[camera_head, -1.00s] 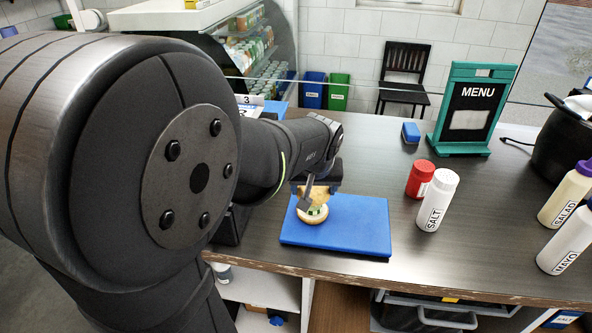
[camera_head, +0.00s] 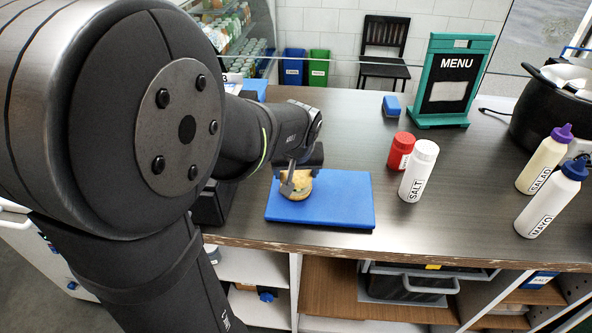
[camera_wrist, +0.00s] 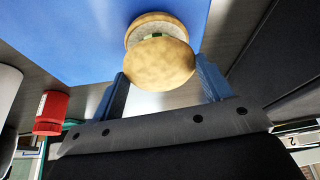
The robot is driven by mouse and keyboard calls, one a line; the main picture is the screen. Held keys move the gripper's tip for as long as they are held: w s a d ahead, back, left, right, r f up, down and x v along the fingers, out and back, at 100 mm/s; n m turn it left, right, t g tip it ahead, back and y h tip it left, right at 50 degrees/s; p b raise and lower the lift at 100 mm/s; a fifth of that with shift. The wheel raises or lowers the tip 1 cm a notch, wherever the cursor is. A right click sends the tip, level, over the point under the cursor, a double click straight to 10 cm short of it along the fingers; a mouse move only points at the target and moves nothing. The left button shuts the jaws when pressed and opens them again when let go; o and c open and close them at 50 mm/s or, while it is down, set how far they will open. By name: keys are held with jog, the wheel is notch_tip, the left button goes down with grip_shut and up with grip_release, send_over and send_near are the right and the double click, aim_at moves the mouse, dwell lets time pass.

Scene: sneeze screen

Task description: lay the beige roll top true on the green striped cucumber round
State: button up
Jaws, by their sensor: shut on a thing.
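The beige roll top (camera_head: 299,181) is between the fingers of my gripper (camera_head: 291,179), over the blue board. In the wrist view the roll top (camera_wrist: 160,63) shows its browned crust between the two blue fingers (camera_wrist: 163,88). The roll bottom (camera_wrist: 152,20) lies on the board just beyond it. A small bit of the green cucumber round (camera_wrist: 156,36) shows between the two roll parts; most of it is hidden. The roll top looks tilted against the bottom. I cannot tell whether it touches the cucumber.
The blue board (camera_head: 340,200) lies near the counter's front edge. A red shaker (camera_head: 401,151) and a white salt shaker (camera_head: 418,171) stand to its right. Salad (camera_head: 545,160) and mayo (camera_head: 552,199) bottles stand at far right. The counter between is clear.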

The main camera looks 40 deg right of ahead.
jog(key=shift+f, duration=0.6)
jog(key=o, duration=1)
jog(key=shift+o, duration=0.2)
jog(key=v, duration=1.7)
jog(key=shift+r, duration=0.25)
jog(key=shift+f, duration=0.1)
jog(key=x, duration=1.7)
jog(key=shift+f, duration=0.15)
